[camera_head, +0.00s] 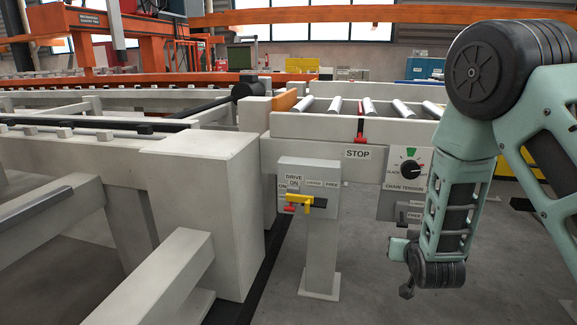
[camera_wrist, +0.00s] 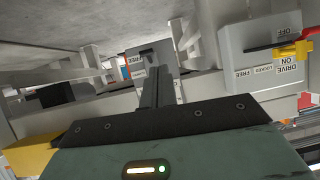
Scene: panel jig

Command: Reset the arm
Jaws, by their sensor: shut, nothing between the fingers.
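My arm hangs on the right of the head view, bent downward. My gripper (camera_wrist: 152,88) shows in the wrist view as dark fingers together, with nothing between them. In the head view the end of the arm hangs low, in front of the chain tension panel (camera_head: 385,207), and hides part of it. The fingers are hard to make out there. To its left, the drive post (camera_head: 321,245) carries a box with a yellow handle (camera_head: 305,200) and a red lever (camera_head: 290,209). My gripper is apart from both.
A roller conveyor (camera_head: 385,132) with a red lever (camera_head: 360,125) and a STOP label runs behind the panels. A pale concrete-like frame (camera_head: 200,160) fills the left. Open floor (camera_head: 370,300) lies between the drive post and my arm.

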